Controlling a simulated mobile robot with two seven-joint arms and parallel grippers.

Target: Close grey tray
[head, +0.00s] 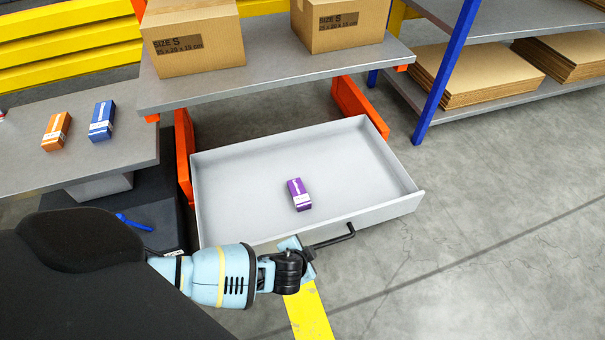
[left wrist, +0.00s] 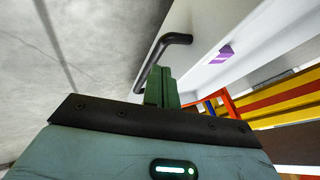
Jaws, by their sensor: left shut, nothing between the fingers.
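The grey tray (head: 375,207) is pulled out like a drawer from under a grey shelf, between orange side supports. A small purple box (head: 299,194) lies inside it and also shows in the left wrist view (left wrist: 222,55). A black bar handle (head: 340,238) is on the tray's front; in the left wrist view the handle (left wrist: 172,40) is just beyond my fingertips. My left gripper (head: 305,257) is at the tray's front, beside the handle. Its fingers (left wrist: 162,85) are together and empty; I cannot tell whether they touch the handle. My right gripper is not in view.
Two cardboard boxes (head: 195,40) (head: 345,22) stand on the grey shelf (head: 270,78) above the tray. A side table (head: 75,160) at left holds an orange box (head: 56,132) and a blue box (head: 102,120). Cardboard stacks (head: 480,75) lie on a right-hand rack. Floor at right is clear.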

